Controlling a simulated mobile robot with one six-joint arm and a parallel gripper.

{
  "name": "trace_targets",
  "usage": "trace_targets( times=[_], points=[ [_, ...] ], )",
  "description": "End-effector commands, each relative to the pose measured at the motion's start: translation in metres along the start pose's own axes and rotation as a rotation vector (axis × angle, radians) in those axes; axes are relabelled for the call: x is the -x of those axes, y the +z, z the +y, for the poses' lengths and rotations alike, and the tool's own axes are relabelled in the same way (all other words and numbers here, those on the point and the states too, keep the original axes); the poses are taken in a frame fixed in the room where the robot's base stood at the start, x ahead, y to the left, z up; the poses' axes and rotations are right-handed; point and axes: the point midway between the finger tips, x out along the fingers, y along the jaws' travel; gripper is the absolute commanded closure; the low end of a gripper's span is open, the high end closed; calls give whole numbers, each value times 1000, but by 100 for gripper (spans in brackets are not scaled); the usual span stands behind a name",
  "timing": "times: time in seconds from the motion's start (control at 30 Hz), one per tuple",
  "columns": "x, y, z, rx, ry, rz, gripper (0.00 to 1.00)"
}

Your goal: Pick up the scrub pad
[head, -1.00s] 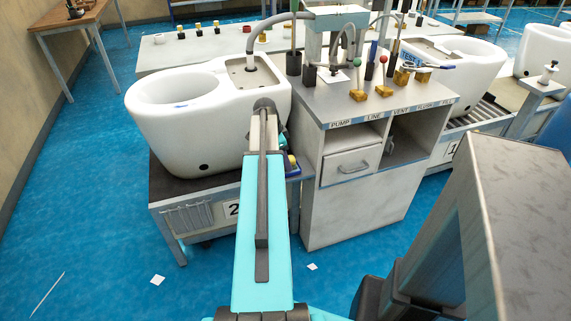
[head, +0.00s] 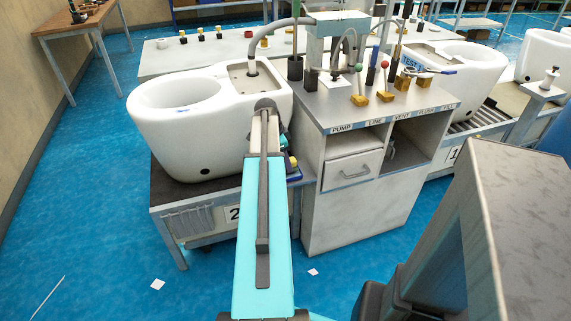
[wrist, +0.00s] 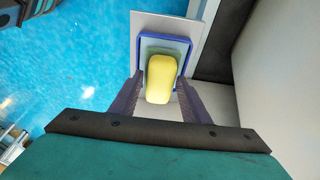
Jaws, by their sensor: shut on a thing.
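The scrub pad is a yellow rounded block (wrist: 161,82) in the wrist view, between the two dark fingers of my gripper (wrist: 160,90). The gripper is shut on it. Behind the pad is a small blue-rimmed tray (wrist: 143,43) with a pale inside. I cannot tell whether the pad still touches the tray. In the head view my arm hides most of the gripper. A bit of yellow (head: 293,162) shows just right of the arm, above the blue tray edge (head: 295,177).
A white toilet (head: 190,135) on conveyor stand 2 is left of my arm. A grey cabinet (head: 350,210) with hoses and knobbed levers on top stands close on the right. Open blue floor (head: 100,200) lies left and in front.

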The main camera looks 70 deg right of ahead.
Motion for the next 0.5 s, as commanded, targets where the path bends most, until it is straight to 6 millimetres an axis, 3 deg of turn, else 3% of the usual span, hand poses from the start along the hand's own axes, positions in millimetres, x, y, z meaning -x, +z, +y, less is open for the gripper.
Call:
trace_targets(
  times=[0.17, 0.5],
  points=[
    [21, -5, 0, 0, -2, 1, 80],
    [45, 67, 0, 4, -3, 0, 80]
  ],
)
